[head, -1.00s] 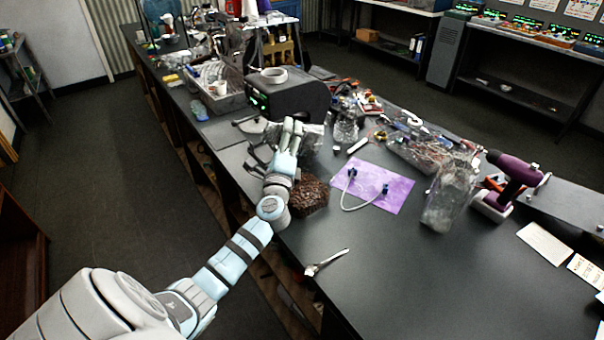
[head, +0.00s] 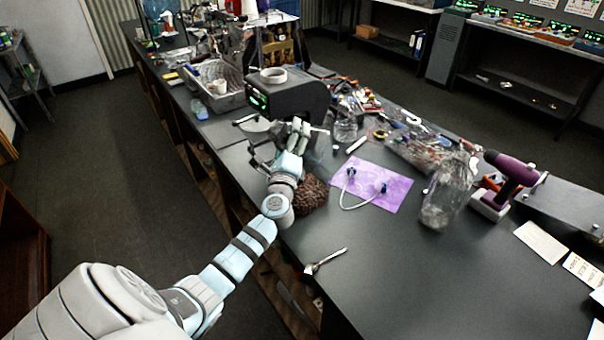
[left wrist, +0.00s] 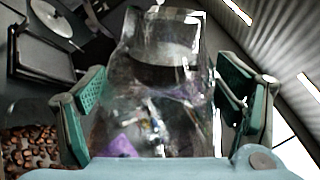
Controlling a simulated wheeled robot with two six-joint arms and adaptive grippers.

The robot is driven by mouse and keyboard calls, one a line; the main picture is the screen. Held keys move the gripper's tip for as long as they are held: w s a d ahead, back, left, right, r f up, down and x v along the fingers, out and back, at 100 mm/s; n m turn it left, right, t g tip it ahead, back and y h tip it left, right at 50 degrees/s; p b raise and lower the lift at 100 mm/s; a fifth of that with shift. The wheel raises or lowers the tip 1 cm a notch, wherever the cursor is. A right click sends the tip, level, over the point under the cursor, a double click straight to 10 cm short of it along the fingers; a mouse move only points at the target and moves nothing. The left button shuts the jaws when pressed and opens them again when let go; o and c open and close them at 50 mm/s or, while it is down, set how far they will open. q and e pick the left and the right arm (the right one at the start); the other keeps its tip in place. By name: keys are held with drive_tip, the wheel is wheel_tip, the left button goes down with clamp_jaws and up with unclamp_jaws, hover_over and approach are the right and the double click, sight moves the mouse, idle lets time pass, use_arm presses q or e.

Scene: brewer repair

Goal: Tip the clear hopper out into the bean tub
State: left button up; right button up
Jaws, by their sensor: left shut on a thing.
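My left gripper (head: 297,132) is over the counter near the brewer. It is shut on the clear hopper (left wrist: 160,85), which fills the middle of the left wrist view between the two green-padded fingers. The hopper is see-through. In the head view it is mostly hidden behind my gripper and hard to make out. The bean tub (head: 312,196) shows as a brown, bean-filled shape just right of my left wrist, near the counter's front edge. Brown beans (left wrist: 35,150) also show at the lower left of the left wrist view. My right gripper is not in view.
The dark brewer (head: 290,98) stands behind my gripper. A purple mat (head: 385,190) with a tube lies to the right. A clear container (head: 445,195) and a purple drill (head: 512,175) stand further right. A spoon (head: 327,261) lies in front.

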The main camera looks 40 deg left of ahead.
sight(276, 144)
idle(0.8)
use_arm(q)
drive_tip(key=n+b, duration=0.1)
drive_tip(key=s+a+f+n+b, duration=0.1)
drive_tip(key=b, duration=0.1)
drive_tip(key=f+b, duration=0.1)
drive_tip(key=shift+s+a+n+y+b, duration=0.2)
drive_tip(key=shift+a+n+y+b, duration=0.1)
drive_tip(key=shift+a+n, duration=0.1)
drive_tip(key=c, duration=0.3)
drive_tip(key=shift+s+a+n+y+b, duration=0.4)
drive_tip(key=shift+s+a+n+b, duration=0.1)
drive_tip(key=shift+n, duration=0.5)
drive_tip(key=shift+c, duration=1)
drive_tip(key=shift+r+p, duration=0.3)
drive_tip(key=s+a+f+n+g+y+b, duration=0.1)
drive_tip(key=s+a+f+n+g+b, duration=0.1)
drive_tip(key=f+n+b, duration=0.5)
drive_tip(key=s+a+f+n+g+b, duration=0.3)
drive_tip(key=a+f+n+b, duration=0.3)
drive_tip(key=n+b, duration=0.6)
wheel_tip(276, 144, down, 2)
drive_tip(key=s+n, duration=0.1)
drive_tip(key=n, duration=0.3)
drive_tip(key=shift+s+a+f+n+y, duration=0.2)
drive_tip(key=shift+s+n+y, duration=0.1)
drive_tip(key=shift+y, duration=0.1)
